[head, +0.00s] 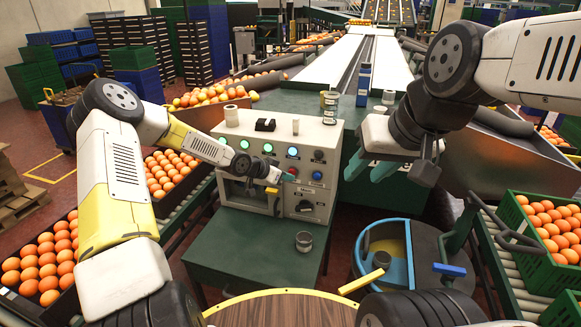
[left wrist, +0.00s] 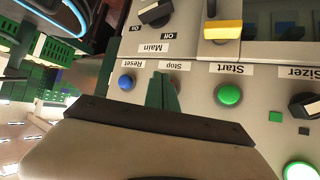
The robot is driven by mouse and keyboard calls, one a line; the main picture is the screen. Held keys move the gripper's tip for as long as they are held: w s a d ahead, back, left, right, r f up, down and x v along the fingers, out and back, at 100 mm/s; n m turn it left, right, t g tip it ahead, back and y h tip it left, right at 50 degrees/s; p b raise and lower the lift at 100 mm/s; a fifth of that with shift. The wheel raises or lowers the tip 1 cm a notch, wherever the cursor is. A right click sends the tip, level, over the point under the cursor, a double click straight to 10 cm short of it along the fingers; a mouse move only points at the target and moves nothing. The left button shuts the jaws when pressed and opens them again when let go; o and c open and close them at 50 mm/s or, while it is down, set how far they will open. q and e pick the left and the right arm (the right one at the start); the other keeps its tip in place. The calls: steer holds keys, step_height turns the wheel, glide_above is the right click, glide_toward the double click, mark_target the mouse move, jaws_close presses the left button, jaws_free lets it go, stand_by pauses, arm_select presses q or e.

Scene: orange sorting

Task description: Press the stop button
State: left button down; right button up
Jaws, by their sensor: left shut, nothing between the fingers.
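The control box (head: 322,133) stands on a green table in the head view, with buttons and knobs on its front. My left gripper (head: 287,177) is at its front panel. In the left wrist view, the closed green fingers (left wrist: 163,92) are at the Stop label (left wrist: 172,66) and hide the stop button there. In the head view a small bit of the red stop button (head: 293,171) seems to show beside the fingertips; I cannot tell whether they touch it. My right gripper (head: 372,168) is open and empty, right of the box.
In the left wrist view the blue reset button (left wrist: 126,82) and green start button (left wrist: 228,95) flank the fingers. A yellow switch (left wrist: 222,31) is close by. A metal cup (head: 304,241) stands on the green table (head: 240,250). Orange crates (head: 545,285) stand at both sides.

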arm_select(q)
steer(key=shift+w+d, duration=0.2)
steer(key=shift+w, duration=0.35)
stand_by(0.5)
stand_by(0.4)
steer(key=shift+s+a, duration=0.3)
steer(key=shift+s, duration=0.65)
steer(key=shift+s+a, duration=0.25)
steer(key=shift+s, duration=0.55)
steer(key=shift+s+a, duration=0.3)
steer(key=shift+s, duration=0.45)
steer(key=shift+s+a, duration=0.25)
steer(key=shift+s, duration=0.55)
